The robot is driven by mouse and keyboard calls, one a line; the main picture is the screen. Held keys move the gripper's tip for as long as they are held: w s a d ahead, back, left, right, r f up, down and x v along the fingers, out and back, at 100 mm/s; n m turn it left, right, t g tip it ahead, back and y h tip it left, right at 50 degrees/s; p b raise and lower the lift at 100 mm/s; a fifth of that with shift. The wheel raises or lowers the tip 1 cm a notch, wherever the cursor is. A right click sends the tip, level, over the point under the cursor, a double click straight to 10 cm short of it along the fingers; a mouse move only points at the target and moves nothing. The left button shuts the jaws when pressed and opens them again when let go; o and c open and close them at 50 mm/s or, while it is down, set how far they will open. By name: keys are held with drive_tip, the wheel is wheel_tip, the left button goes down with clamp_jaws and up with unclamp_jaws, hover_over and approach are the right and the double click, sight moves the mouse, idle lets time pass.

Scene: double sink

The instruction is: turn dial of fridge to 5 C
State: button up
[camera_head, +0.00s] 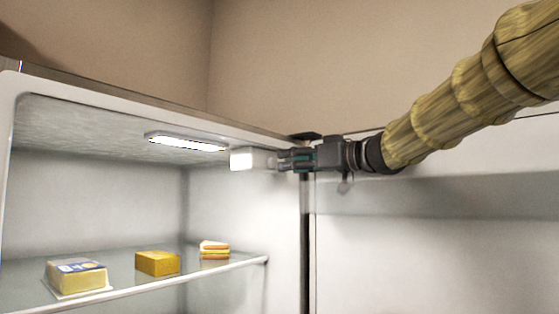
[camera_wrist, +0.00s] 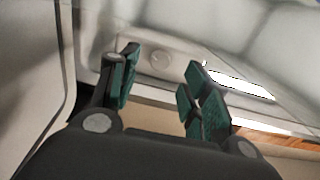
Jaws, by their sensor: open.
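The fridge (camera_head: 190,128) stands open at the left of the head view, with a lit lamp strip under its ceiling. A white control housing (camera_head: 253,159) hangs near the ceiling at its right wall. In the wrist view a pale round dial (camera_wrist: 161,60) sits on that housing, between and beyond my fingers. Its marks are too small to read. My gripper (camera_head: 282,159) is at the fridge's right front edge, its fingertips close to the housing. In the wrist view my gripper (camera_wrist: 158,85) is open and empty, its green pads on either side of the dial. Contact with the dial cannot be told.
A glass shelf (camera_head: 215,271) below holds a butter pack (camera_head: 77,277), a yellow block (camera_head: 157,263) and a layered sandwich-like item (camera_head: 214,250). The open fridge door (camera_head: 430,250) is at the right, below my arm. The space between shelf and ceiling is clear.

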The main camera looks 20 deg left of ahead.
sight(275, 163)
drive_tip(key=shift+p+x, duration=0.45)
drive_tip(key=shift+x, duration=1.85)
drive_tip(key=c, duration=1)
